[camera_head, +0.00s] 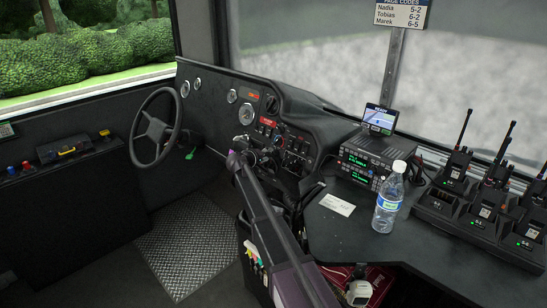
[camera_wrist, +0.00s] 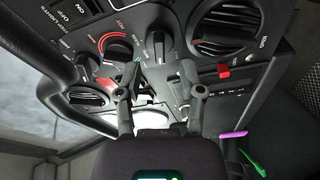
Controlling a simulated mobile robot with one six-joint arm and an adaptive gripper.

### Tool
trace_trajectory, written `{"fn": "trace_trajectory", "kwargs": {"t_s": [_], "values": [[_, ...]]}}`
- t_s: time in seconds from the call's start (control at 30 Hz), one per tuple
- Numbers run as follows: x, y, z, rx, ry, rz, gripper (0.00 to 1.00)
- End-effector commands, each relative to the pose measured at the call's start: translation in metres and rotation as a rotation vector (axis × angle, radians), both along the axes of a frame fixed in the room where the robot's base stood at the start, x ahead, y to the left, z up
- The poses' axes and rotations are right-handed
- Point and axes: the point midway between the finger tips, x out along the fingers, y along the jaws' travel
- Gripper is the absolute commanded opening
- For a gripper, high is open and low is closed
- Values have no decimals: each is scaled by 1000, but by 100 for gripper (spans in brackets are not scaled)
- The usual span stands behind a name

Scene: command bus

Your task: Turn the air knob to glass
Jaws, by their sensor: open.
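The black dashboard panel fills the top of the wrist view. It carries a knob with a red arc (camera_wrist: 116,46) and, to its right, a black pointer knob (camera_wrist: 158,46) with small white marks around it. The labels are too small to read, so I cannot tell for sure which is the air knob. My gripper (camera_wrist: 160,74) is open and empty, its two fingers spread just below the pointer knob, apart from it as far as I can tell. In the head view my gripper (camera_head: 262,152) is before the centre panel and hides part of it.
Round vents (camera_wrist: 228,30) flank the knobs, and a curved black handle (camera_wrist: 50,95) runs along the panel's left. In the head view, the steering wheel (camera_head: 155,128) is left; a water bottle (camera_head: 389,198), radio unit (camera_head: 366,165) and charging radios (camera_head: 485,205) stand right.

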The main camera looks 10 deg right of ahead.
Motion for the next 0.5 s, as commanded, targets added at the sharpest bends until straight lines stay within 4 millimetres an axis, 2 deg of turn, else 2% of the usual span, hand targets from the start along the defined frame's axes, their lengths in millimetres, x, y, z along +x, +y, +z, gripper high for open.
{"fn": "trace_trajectory", "kwargs": {"t_s": [0.2,0.5], "values": [[17,-16,-8,1,0,-1,50],[22,-21,-9,0,0,0,50]]}}
